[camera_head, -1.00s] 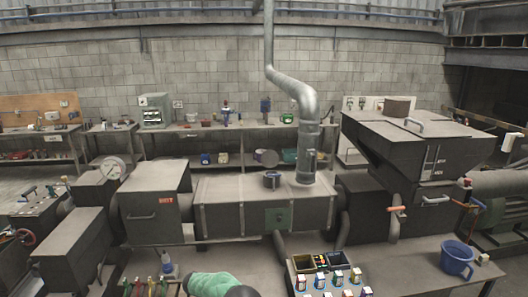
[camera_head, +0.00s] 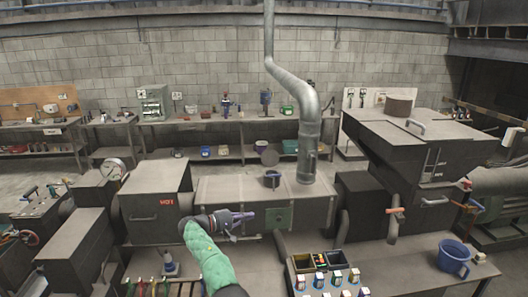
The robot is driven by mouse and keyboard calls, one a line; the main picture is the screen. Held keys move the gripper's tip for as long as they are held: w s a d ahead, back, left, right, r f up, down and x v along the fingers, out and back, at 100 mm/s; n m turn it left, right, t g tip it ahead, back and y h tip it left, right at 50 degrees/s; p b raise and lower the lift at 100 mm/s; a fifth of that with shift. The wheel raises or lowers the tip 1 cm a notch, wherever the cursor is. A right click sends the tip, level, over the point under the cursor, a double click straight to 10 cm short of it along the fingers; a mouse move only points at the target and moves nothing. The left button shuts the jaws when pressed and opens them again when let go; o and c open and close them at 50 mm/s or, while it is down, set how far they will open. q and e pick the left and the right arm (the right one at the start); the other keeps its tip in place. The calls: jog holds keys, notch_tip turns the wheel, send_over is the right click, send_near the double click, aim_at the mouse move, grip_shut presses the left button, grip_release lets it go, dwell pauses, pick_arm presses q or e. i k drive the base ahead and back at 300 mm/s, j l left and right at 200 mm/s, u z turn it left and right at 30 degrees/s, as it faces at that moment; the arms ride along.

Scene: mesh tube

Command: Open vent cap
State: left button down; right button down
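The vent cap appears to be the small dark round fitting (camera_head: 272,179) with a looped handle, on top of the long grey duct box (camera_head: 225,188). It looks upright and seated on the box top. My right gripper (camera_head: 244,219), dark at the end of a green-sleeved arm, is in front of the box, lower and left of the cap. Its fingers point right and do not touch the cap. Whether they are open or shut is too small to tell. My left gripper is not in view.
A tall metal pipe (camera_head: 308,130) rises from the box just right of the cap. A hopper (camera_head: 405,140) stands at the right, with a blue bucket (camera_head: 454,257) on the table. Space above the cap is clear.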

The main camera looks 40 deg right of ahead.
aim_at(270, 157)
jog(key=i+l, duration=1.5)
jog(key=i, duration=0.1)
